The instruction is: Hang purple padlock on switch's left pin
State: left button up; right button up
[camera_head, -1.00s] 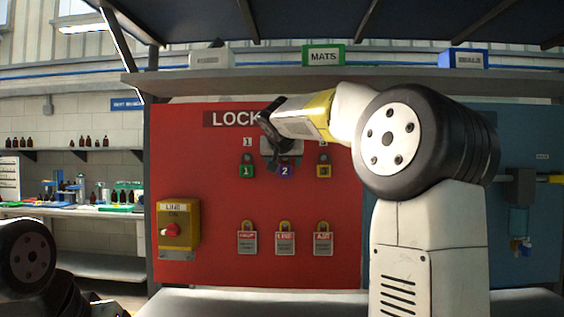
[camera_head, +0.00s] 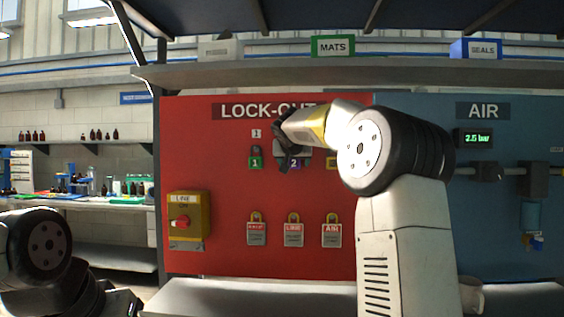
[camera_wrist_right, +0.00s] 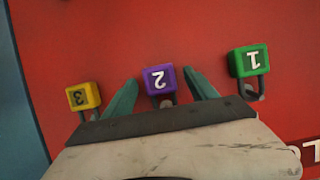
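The purple padlock (camera_head: 294,163), marked 2, hangs on the red board in the middle of a row of padlocks. My right gripper (camera_head: 286,168) is at it and partly covers it in the head view. In the right wrist view my right gripper (camera_wrist_right: 162,90) is open, one finger on each side of the purple padlock (camera_wrist_right: 159,80), with small gaps showing. The switch (camera_head: 186,222) is a yellow box labelled LINE with a red knob, lower left on the board. Its left pin cannot be made out. My left gripper is out of view.
A green padlock (camera_wrist_right: 248,61) and a yellow padlock (camera_wrist_right: 83,97) flank the purple one. Several tags (camera_head: 293,232) hang below on the board. A shelf (camera_head: 390,75) runs above, and a grey ledge (camera_head: 250,297) below.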

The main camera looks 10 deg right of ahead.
grip_shut()
jog(key=shift+r, duration=0.3)
jog(key=shift+r, duration=0.25)
jog(key=shift+s+a, duration=0.1)
jog(key=s+a, duration=0.1)
jog(key=s, duration=0.5)
jog(key=shift+s+a, duration=0.3)
jog(key=shift+a, duration=0.1)
dwell(0.7)
dwell(0.3)
